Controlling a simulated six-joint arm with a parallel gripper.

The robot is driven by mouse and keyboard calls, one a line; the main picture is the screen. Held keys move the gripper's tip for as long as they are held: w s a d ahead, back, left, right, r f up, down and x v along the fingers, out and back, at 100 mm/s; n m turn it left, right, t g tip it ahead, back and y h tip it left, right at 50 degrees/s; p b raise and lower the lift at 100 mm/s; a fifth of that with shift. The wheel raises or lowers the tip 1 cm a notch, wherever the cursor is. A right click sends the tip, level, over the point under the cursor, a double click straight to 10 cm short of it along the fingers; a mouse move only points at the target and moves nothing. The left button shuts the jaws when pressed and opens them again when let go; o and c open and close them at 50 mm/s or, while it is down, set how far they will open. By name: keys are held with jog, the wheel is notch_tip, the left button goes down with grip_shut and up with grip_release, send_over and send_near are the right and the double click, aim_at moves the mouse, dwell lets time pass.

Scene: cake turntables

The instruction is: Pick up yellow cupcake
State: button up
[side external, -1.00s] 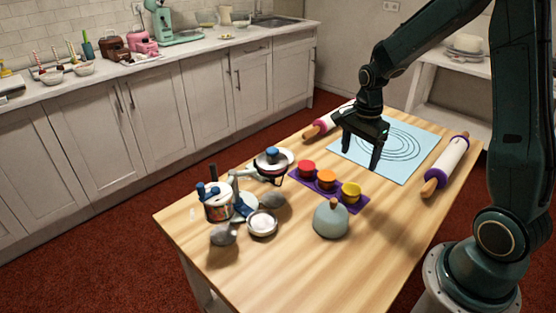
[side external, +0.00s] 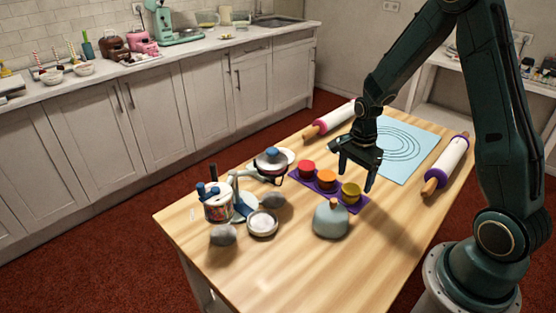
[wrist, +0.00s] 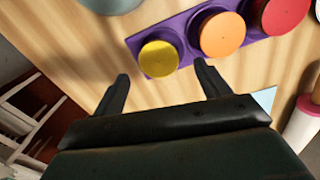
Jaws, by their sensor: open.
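The yellow cupcake (side external: 350,192) sits at the right end of a purple tray (side external: 363,207) on the wooden table. An orange cupcake (side external: 327,179) and a red cupcake (side external: 307,168) sit beside it in a row. My gripper (side external: 355,177) is open and empty above the tray, near the yellow cupcake. In the wrist view, the yellow cupcake (wrist: 158,59) lies ahead of and between the two spread fingers (wrist: 163,83), apart from them. The orange cupcake (wrist: 222,35) is just beyond the right fingertip, and the red cupcake (wrist: 283,14) is farther right.
A grey-green dome with a wooden knob (side external: 330,219) stands close in front of the tray. Turntable items and a tin (side external: 217,207) stand to the left. A blue mat (side external: 405,150) and rolling pins (side external: 447,163) lie behind and right.

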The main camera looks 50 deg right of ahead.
aim_at(353, 188)
jog(key=shift+f, duration=2.15)
jog(key=c, duration=1)
